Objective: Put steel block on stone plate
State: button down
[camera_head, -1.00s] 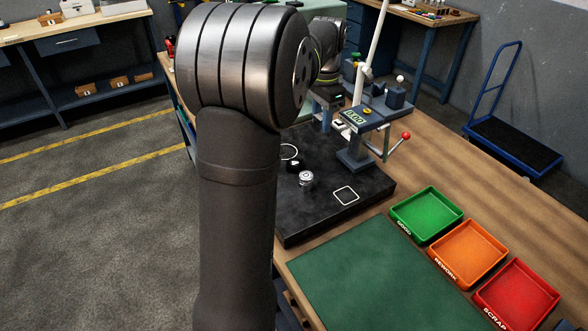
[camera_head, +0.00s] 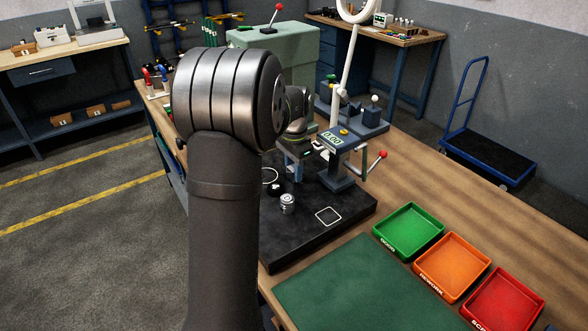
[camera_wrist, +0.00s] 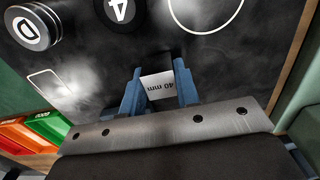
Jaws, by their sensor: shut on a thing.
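My gripper (camera_wrist: 158,88) is shut on the steel block (camera_wrist: 159,86), a small pale block marked "40 mm", held between two blue fingers in the wrist view. Below it is the black stone plate (camera_wrist: 88,62), which also shows in the head view (camera_head: 305,240). My gripper in the head view (camera_head: 293,160) is over the far part of the plate, left of the gauge stand. I cannot tell whether the block touches the plate. In the head view the block is too small to make out.
On the plate are a white square outline (camera_head: 328,216), a white circle (camera_head: 270,176), a metal cylinder (camera_head: 287,203) and a dark piece (camera_head: 275,188). A gauge stand (camera_head: 343,165) is close right of my gripper. Green (camera_head: 408,229), orange (camera_head: 451,265) and red (camera_head: 503,298) trays stand right.

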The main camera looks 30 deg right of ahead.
jog(key=shift+f, duration=0.1)
jog(key=c, duration=1.1)
grip_release()
notch_tip(320, 180, up, 12)
jog(key=shift+r, duration=0.1)
jog(key=shift+f, duration=4.25)
jog(key=shift+f, duration=0.1)
